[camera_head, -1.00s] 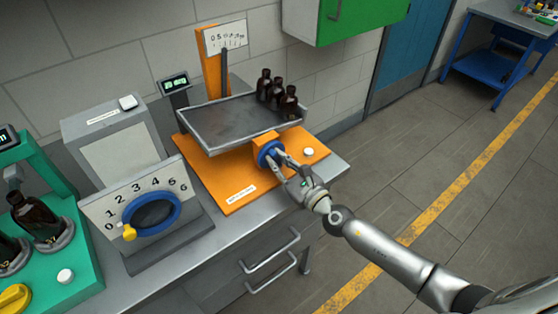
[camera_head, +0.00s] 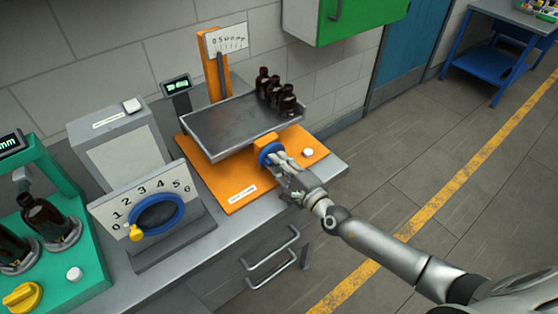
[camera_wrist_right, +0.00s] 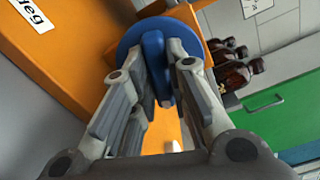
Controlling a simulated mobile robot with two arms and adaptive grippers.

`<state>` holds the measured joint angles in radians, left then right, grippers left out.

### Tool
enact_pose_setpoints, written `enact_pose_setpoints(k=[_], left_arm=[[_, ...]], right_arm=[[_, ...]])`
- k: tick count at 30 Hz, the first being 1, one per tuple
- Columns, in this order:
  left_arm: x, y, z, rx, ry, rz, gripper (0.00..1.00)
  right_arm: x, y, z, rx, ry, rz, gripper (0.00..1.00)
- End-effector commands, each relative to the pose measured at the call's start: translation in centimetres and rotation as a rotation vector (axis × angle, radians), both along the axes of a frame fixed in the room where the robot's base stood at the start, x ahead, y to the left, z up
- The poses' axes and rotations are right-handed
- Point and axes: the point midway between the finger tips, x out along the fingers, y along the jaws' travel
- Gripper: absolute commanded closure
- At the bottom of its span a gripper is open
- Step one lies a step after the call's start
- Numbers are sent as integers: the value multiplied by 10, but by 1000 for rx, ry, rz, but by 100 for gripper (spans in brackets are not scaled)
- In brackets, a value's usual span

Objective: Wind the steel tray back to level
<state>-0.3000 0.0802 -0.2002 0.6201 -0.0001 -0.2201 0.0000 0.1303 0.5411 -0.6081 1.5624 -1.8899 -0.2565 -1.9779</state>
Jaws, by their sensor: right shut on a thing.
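The steel tray (camera_head: 225,130) sits above an orange stand with a cluster of amber bottles (camera_head: 275,90) at its right end. It seems to dip slightly to the right; the exact tilt is hard to judge. A blue knob (camera_head: 266,154) is on the stand's front. My right gripper (camera_head: 281,160) is shut on this knob. In the right wrist view the fingers (camera_wrist_right: 160,90) close around the bar of the blue knob (camera_wrist_right: 133,45). A dark pointer (camera_head: 221,75) stands before a white scale (camera_head: 227,39); its reading is too small to tell. My left gripper is out of view.
A dial panel (camera_head: 150,205) with a blue ring and a green bottle station (camera_head: 70,245) stand at left on the grey bench. A small display (camera_head: 177,87) is behind the tray. A green cabinet (camera_head: 355,20) hangs above.

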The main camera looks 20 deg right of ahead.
Motion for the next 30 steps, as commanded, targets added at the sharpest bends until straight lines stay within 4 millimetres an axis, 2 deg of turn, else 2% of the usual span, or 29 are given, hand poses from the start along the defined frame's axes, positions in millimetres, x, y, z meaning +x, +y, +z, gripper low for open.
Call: enact_pose_setpoints(k=[12, 30], left_arm=[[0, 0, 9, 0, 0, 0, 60], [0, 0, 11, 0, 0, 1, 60]], right_arm=[[-1, 0, -1, -240, -83, 1, 100], [-1, 0, -2, -303, -106, 1, 100]])
